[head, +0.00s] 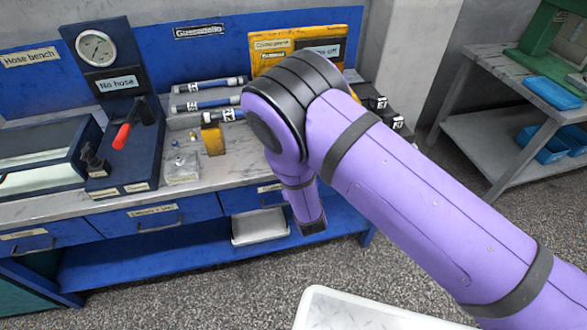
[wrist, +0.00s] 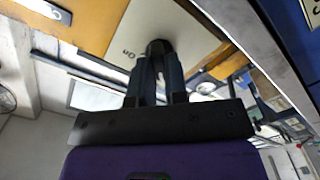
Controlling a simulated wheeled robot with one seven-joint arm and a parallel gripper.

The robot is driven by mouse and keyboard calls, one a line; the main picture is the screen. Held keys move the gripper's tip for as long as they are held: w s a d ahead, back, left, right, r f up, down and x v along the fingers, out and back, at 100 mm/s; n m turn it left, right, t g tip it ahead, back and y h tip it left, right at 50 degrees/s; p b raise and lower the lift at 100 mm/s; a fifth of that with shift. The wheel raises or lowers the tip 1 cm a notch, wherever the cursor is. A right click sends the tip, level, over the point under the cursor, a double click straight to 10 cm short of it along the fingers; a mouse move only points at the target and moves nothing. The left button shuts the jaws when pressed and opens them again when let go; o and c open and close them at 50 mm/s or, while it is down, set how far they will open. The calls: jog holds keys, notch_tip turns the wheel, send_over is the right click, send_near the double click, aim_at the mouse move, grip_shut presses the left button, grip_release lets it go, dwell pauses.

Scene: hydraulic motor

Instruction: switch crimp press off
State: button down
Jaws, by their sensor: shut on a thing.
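The yellow crimp press (head: 268,60) stands at the back right of the hose bench, partly hidden behind my arm. Its dark display shows a word ending in "off", too small to read fully. In the wrist view my gripper (wrist: 156,62) is shut on a dark round knob (wrist: 159,46) in front of a pale panel (wrist: 150,20) with a tan edge. Upside-down letters, seemingly "on", lie to the left of the knob. In the head view my arm hides the gripper and the knob.
The hose bench (head: 60,212) carries a gauge stand (head: 97,50) reading "No hose", a red-handled lever (head: 122,135), several labelled hoses (head: 210,103) and a small yellow block (head: 212,140). A grey side table (head: 480,80) with blue trays stands at right. A white tray (head: 350,310) is at the bottom.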

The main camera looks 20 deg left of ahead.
jog(key=c, duration=1.1)
grip_release()
jog(key=shift+c, duration=0.2)
jog(key=v, duration=1.1)
jog(key=shift+a, duration=0.1)
